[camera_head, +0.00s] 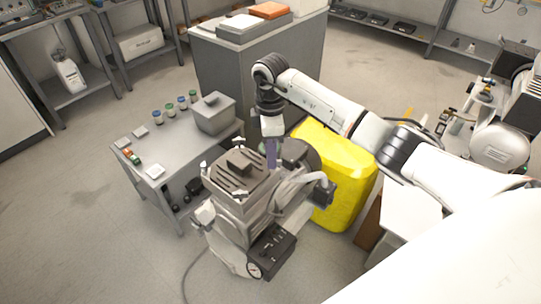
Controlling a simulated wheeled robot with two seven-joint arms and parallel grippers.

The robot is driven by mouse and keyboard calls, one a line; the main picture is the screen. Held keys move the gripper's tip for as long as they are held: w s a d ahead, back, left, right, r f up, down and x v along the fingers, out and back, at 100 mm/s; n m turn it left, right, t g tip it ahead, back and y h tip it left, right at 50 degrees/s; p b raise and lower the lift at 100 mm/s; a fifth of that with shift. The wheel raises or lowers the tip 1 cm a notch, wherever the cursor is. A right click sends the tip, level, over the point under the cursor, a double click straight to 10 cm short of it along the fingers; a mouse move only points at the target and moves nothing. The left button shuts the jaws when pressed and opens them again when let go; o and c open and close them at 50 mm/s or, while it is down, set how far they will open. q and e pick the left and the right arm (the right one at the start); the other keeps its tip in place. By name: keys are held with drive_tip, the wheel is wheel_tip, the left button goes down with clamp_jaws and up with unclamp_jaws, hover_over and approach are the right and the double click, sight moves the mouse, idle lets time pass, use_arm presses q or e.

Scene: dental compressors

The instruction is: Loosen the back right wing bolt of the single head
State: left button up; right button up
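The single head (228,185) is a grey finned block on top of the compressor at the centre of the head view. A small wing bolt (239,196) shows at its front edge. My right gripper (271,160) points straight down at the back right corner of the head. Its purple fingers look narrow from this side, and I cannot tell whether they are open or shut. The back right wing bolt is not clearly visible; the fingers cover that corner. Whether they touch it cannot be told. My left gripper is not in view.
A grey table (165,163) with a grey box (213,114) and several small jars stands left of the compressor. A yellow bin (345,185) stands close behind and right, under my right arm. A grey cabinet (215,62) is behind. Floor at the left is clear.

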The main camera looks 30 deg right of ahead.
drive_tip(key=shift+f, duration=0.7)
clamp_jaws()
